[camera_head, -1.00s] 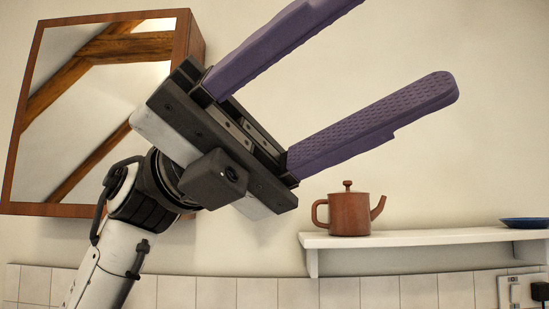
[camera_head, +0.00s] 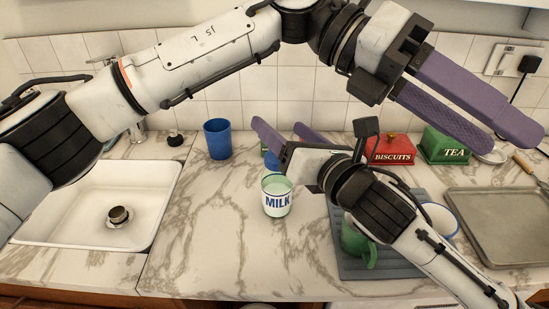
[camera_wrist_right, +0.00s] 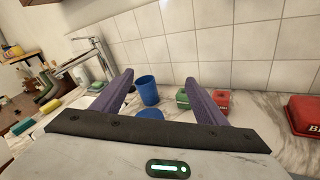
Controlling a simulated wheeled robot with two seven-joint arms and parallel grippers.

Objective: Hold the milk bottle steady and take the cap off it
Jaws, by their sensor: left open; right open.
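The milk bottle (camera_head: 277,201), pale and marked MILK, stands upright on the marble counter in the head view. Its top looks pale green; I cannot make out a separate cap. My right gripper (camera_head: 277,125) is open and empty, its fingers pointing away beyond the bottle, its body beside and above it in the picture. In the right wrist view its two purple fingers (camera_wrist_right: 160,77) are apart with nothing between them; the bottle is not seen there. My left gripper (camera_head: 512,143) is open and empty at the upper right, high over the counter and apart from the bottle.
A sink (camera_head: 60,215) lies left. A blue cup (camera_head: 217,139) stands behind the bottle. A grey mat (camera_head: 365,268) with a green mug (camera_head: 357,245) lies right, then a metal tray (camera_head: 500,230). Red (camera_head: 391,151) and green (camera_head: 446,146) tins stand behind. Counter left of the bottle is clear.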

